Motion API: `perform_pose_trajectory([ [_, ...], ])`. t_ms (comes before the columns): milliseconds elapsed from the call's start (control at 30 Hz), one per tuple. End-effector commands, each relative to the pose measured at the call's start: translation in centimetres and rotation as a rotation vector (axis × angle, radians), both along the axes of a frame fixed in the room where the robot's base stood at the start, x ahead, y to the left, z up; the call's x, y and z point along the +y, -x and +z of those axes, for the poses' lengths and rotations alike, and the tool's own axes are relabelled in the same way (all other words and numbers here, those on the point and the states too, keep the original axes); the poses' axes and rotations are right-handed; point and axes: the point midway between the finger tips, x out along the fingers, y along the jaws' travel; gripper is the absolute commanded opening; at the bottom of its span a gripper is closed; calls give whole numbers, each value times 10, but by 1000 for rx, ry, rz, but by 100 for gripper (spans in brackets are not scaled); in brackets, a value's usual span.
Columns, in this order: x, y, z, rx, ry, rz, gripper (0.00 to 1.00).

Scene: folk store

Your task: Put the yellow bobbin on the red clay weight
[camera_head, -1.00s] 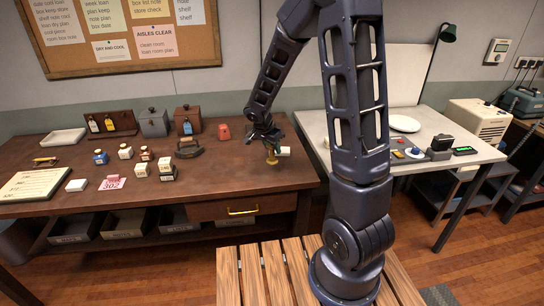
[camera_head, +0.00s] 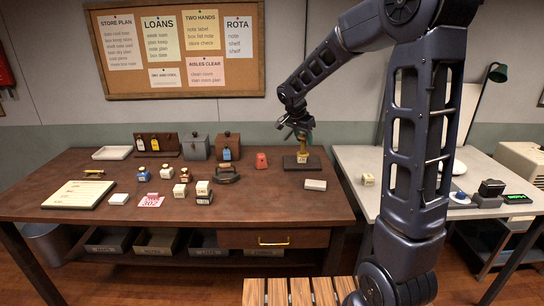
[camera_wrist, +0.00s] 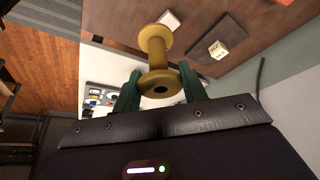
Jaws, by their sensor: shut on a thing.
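The yellow bobbin (camera_wrist: 156,45) is a brass-coloured spool with wide flanges. My gripper (camera_wrist: 158,88) is shut on its near end, its green fingers on either side in the wrist view. In the head view my gripper (camera_head: 301,132) is over the right back part of the brown table, with the bobbin (camera_head: 302,148) below it. The bobbin overlaps a dark slab in that view; its height above it is hard to tell. The red clay weight (camera_head: 261,161) stands on the table to the left of my gripper, apart from it.
The dark slab (camera_head: 290,164) lies at the back right; the wrist view shows a pale cube (camera_wrist: 214,49) on it. A white block (camera_head: 315,184) lies nearer. A flat iron (camera_head: 227,175) and brown box (camera_head: 228,143) stand left of the weight. A light table (camera_head: 350,158) adjoins at right.

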Motion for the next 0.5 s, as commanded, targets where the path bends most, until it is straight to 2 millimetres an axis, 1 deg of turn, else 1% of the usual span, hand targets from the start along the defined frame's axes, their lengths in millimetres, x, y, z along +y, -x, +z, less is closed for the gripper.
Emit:
perform_pose_trajectory([
  [33,9,-17,4,-2,-1,5,20],
  [100,19,-40,11,-1,0,14,20],
  [300,51,-100,28,-2,0,38,20],
  [500,83,-155,41,-1,0,65,20],
])
